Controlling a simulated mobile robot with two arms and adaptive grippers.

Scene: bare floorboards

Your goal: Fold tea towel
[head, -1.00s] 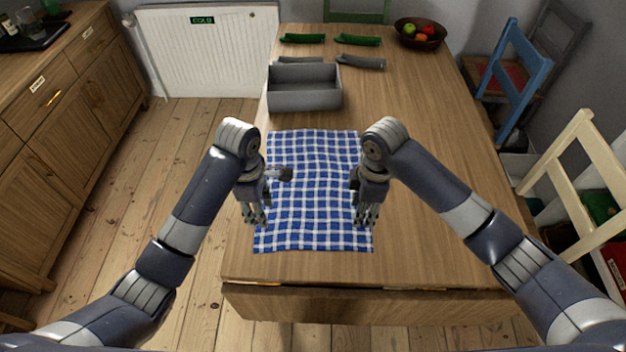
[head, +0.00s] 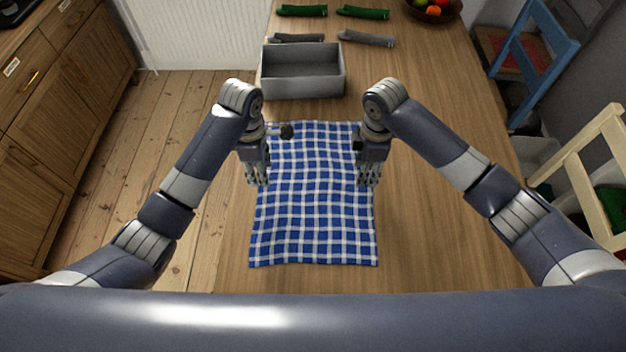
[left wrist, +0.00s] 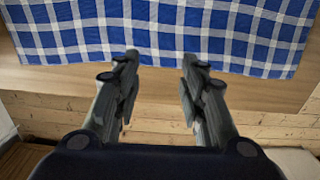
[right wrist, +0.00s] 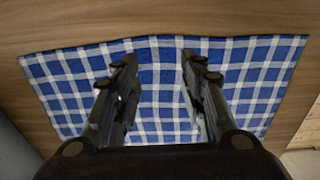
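A blue and white checked tea towel (head: 312,215) lies spread flat on the table, slightly rippled, in the head view. It also fills the top of the left wrist view (left wrist: 230,28) and the middle of the right wrist view (right wrist: 160,75). My left gripper (head: 258,182) is above the towel's left edge; in the left wrist view its fingers (left wrist: 158,62) are apart with nothing between them. My right gripper (head: 368,182) is above the towel's right edge; in the right wrist view its fingers (right wrist: 158,62) are apart and hold nothing.
A grey open box (head: 302,88) stands just behind the towel. The wooden table (head: 440,220) is clear on the right.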

